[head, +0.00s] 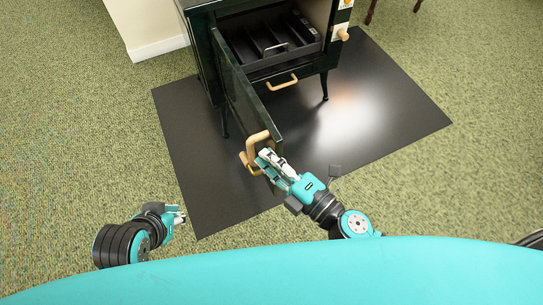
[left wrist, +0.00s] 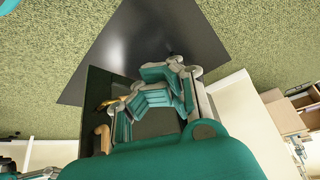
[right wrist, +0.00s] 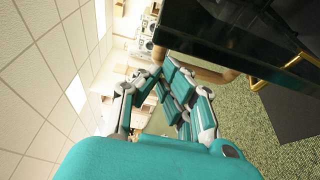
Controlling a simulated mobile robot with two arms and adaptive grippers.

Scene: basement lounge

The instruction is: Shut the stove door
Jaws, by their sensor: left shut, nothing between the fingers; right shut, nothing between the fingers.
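The black stove (head: 265,50) stands at the top of the head view, its compartment exposed. Its dark door (head: 240,90) hangs wide open, swung out towards me. A tan handle (head: 256,143) sits at the door's free end, and a tan handle also shows in the right wrist view (right wrist: 200,71). My right gripper (head: 266,158) is shut and empty right beside this handle; I cannot tell whether it touches. My left gripper (head: 181,216) is shut and empty, low over the floor to the left of the door, apart from it.
A black floor mat (head: 390,110) lies under the stove on green carpet (head: 90,110). A dark rack (head: 270,45) is inside the stove, with a tan-handled front (head: 283,82) below it. A pale wall end (head: 150,25) stands left of the stove.

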